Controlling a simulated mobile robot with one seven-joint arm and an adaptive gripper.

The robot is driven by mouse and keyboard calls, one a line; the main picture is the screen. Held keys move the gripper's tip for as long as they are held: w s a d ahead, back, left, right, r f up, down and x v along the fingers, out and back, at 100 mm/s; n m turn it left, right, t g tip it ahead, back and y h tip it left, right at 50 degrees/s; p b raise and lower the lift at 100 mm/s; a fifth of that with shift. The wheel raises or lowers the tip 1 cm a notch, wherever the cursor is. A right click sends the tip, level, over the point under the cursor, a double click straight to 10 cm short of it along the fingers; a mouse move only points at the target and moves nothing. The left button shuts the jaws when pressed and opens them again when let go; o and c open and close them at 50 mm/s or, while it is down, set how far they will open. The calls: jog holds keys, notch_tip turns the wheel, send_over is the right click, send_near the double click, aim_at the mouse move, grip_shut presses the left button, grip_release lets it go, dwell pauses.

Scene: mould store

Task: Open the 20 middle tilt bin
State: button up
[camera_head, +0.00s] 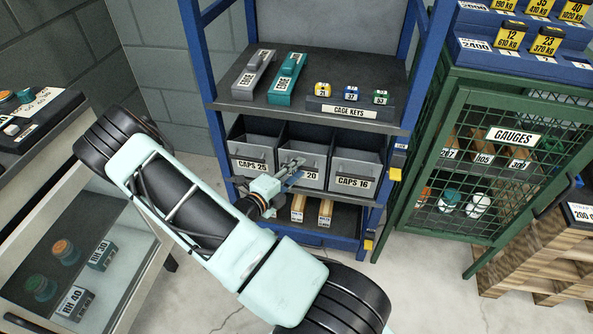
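The middle tilt bin (314,177) sits in a row of three grey bins on the blue rack. Its label is partly hidden and shows "20". The left bin (249,174) reads "CAPS 25" and the right bin (355,174) reads "CAPS 16". All three fronts look about level with each other, and their dark insides show from above. My gripper (293,169) is at the left part of the middle bin's front, over its label in this view. I cannot tell whether it touches the bin or how far its fingers are apart.
A lower shelf (345,217) holds small boxes. A green mesh cage (515,160) stands right, a glass cabinet (130,262) left. Floor (430,290) is clear between rack and pallets (530,250).

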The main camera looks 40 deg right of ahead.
jog(key=shift+c, duration=0.3)
grip_shut()
jog(key=shift+s+a+f, duration=0.1)
jog(key=shift+a+f, duration=0.05)
jog(key=s+a+f+m+h+b, duration=0.1)
jog(key=s+a+f+h+b, duration=0.1)
jog(key=s+a+f+b, duration=0.2)
jog(key=shift+s+a+f+t+h+b, duration=0.35)
jog(key=shift+a+f, duration=0.4)
jog(key=shift+f, duration=1.05)
